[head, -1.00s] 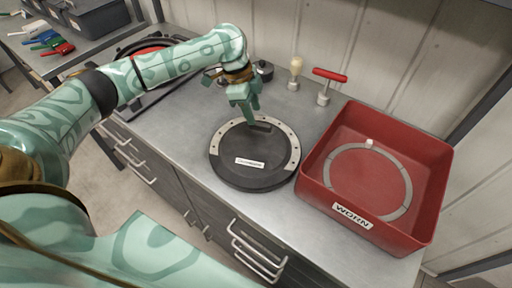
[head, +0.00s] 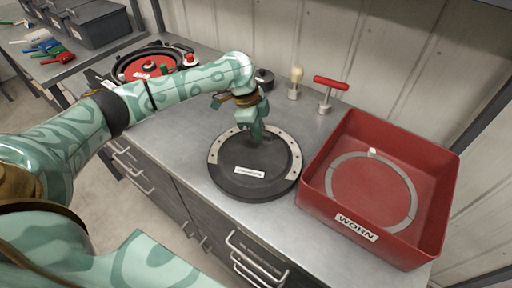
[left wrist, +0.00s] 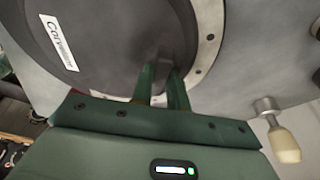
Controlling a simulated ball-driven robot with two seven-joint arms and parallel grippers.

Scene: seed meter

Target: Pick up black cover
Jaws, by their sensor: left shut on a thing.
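The black cover (head: 255,172) is a round dark disc with a white label, on the counter in the middle of the head view. It also shows in the left wrist view (left wrist: 105,35). A pale ring section with holes (head: 216,149) curves along its edge. My left gripper (head: 257,138) is over the far part of the cover, pointing down. In the left wrist view its fingers (left wrist: 162,85) are shut on a raised dark tab of the cover. The tab is mostly hidden by the fingers. I cannot tell whether the cover is off its seat. My right gripper is not in view.
A red bin (head: 335,206) labelled WORN, with a grey ring (head: 338,167) inside, stands to the right. Behind are a red T-handled tool (head: 328,92), a light-knobbed tool (head: 295,82) and a small black piece (head: 264,78). A red-and-black round unit (head: 150,66) stands at the back left.

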